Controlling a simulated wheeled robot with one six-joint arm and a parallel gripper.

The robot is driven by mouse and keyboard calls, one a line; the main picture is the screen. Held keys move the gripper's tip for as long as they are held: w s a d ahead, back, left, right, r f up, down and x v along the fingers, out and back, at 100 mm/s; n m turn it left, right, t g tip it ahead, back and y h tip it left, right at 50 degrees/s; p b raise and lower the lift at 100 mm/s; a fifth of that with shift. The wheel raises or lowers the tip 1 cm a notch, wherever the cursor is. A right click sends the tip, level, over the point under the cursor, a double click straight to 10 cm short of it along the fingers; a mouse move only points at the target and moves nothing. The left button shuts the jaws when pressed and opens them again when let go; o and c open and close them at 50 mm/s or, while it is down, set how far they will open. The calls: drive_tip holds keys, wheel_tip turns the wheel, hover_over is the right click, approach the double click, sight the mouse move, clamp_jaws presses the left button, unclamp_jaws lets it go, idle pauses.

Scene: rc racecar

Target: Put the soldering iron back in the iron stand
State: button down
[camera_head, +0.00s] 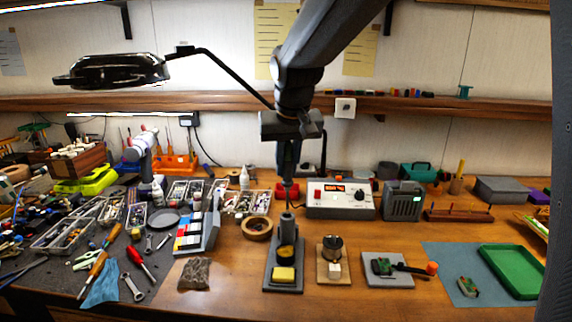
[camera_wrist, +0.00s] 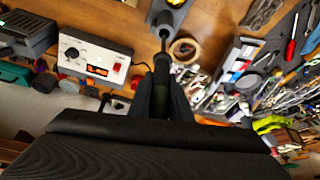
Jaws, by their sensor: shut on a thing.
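My gripper (camera_head: 288,160) is shut on the soldering iron (camera_head: 288,191) and holds it upright, tip down, above the bench. In the wrist view the iron's dark handle (camera_wrist: 162,72) sits between the fingers of my gripper (camera_wrist: 161,92), its thin metal shaft pointing away. The iron stand (camera_head: 270,285) is a dark grey base with a grey upright holder and a yellow sponge at its front. The iron's tip is in line with the holder's top, at or just above its mouth; I cannot tell whether it is inside. The holder (camera_wrist: 172,6) is partly cut off in the wrist view.
A white soldering station (camera_head: 340,204) stands behind and right of the stand. A tape roll (camera_head: 257,228) and a colored-panel box (camera_head: 198,236) are left. A solder spool holder (camera_head: 333,262) and a board on a grey plate (camera_head: 388,283) are right.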

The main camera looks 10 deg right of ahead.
sight(287, 177)
drive_tip(key=shift+f, duration=0.1)
drive_tip(key=shift+f, duration=0.35)
drive_tip(key=shift+f+b, duration=0.8)
drive_tip(key=shift+f, duration=0.55)
drive_tip(key=shift+f+b, duration=1.5)
drive_tip(key=shift+f, duration=1.15)
drive_tip(key=c, duration=1.2)
unclamp_jaws()
drive_tip(key=shift+o, duration=0.2)
drive_tip(key=shift+r, duration=0.15)
